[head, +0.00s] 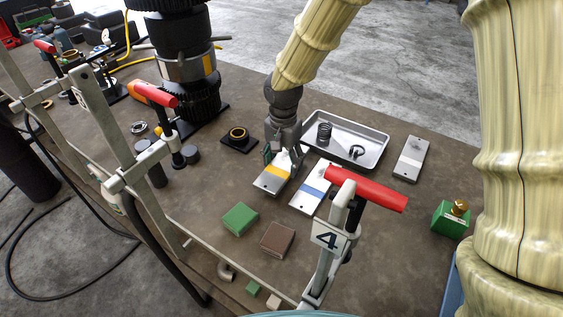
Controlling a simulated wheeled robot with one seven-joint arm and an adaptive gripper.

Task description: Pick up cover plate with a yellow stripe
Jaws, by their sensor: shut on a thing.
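The cover plate with a yellow stripe (272,173) is a pale flat plate with a yellow band across it, on or just above the brown table, left of the blue-striped plate. My gripper (281,153) is over its far end and shut on it. The fingers hide that end of the plate. I cannot tell whether the plate is clear of the table surface.
A blue-striped plate (312,192) lies close on the right. A metal tray (373,136) with a spring stands behind it, and a grey-striped plate (411,158) lies farther right. A red-handled clamp (366,188) rises in front. Green (240,218) and brown (277,239) blocks lie nearer.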

